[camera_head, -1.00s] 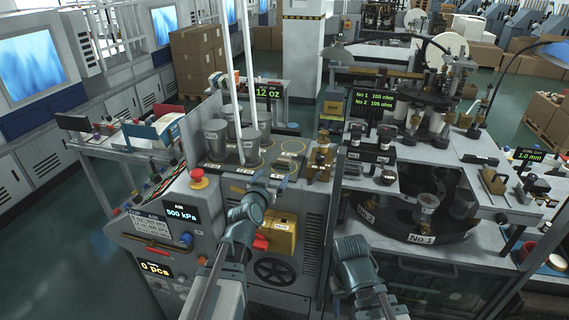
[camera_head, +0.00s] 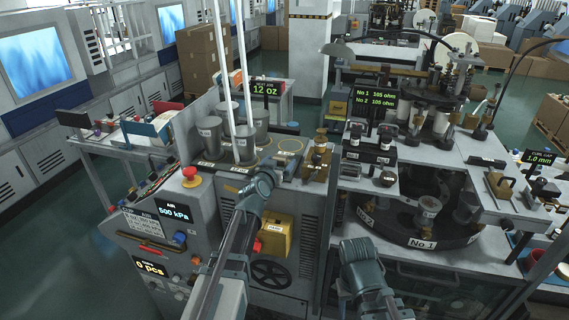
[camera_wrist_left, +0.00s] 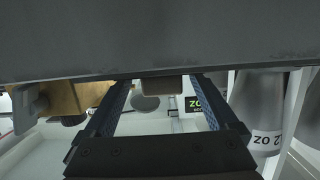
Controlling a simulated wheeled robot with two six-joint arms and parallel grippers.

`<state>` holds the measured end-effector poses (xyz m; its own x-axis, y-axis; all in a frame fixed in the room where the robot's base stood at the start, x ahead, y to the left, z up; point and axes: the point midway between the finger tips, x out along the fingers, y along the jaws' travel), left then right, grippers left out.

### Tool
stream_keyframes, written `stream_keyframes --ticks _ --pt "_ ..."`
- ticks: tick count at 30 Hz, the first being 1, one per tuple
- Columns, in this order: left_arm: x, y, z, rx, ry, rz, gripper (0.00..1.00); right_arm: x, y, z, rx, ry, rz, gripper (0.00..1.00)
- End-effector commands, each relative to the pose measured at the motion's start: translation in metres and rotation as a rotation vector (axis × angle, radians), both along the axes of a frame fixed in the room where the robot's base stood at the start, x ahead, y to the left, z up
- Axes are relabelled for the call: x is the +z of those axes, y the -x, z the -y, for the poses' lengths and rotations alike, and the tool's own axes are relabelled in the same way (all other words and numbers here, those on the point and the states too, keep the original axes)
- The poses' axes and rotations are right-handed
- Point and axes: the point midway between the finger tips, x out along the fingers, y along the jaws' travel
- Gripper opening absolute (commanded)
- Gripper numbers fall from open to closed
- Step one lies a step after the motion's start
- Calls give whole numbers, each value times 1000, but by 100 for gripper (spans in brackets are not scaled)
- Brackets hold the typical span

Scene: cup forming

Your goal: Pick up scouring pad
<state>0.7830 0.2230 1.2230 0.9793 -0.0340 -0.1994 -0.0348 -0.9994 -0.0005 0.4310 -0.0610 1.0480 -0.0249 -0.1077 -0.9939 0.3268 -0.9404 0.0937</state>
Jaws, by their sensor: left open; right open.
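My left gripper (camera_head: 287,163) reaches over the top of the grey machine, beside the brass fixture (camera_head: 318,160) and the metal cups. In the left wrist view its two dark, blue-lined fingers (camera_wrist_left: 160,105) are apart, with nothing visibly clamped between them. A small brownish-grey block (camera_wrist_left: 162,87) shows between the fingers, partly cut off by a dark edge above; I cannot tell what it is. I cannot make out a scouring pad for certain in either view. My right arm stands at lower centre in the head view, with its gripper out of sight.
Metal cups (camera_head: 211,137) stand on the machine top left of my left gripper; a labelled cup (camera_wrist_left: 264,112) is close on the right in the wrist view. A yellow box (camera_head: 276,237) is on the machine front. A round turntable (camera_head: 408,232) lies to the right.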

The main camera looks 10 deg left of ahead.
Motion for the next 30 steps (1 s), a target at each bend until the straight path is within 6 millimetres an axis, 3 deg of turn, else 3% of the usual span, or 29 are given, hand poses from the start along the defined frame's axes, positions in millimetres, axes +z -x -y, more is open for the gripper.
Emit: stream_keyframes --ticks 3,9,24,30 --pt "-4 -11 -4 1 0 0 92 -3 0 0 1 0 0 50" --pt "-3 -10 -4 1 0 0 92 -3 0 0 1 0 0 50" --pt "-3 -10 -4 1 0 0 7 -3 0 0 1 0 0 50" --pt "-2 -10 -4 1 0 0 7 -3 0 0 1 0 0 50"
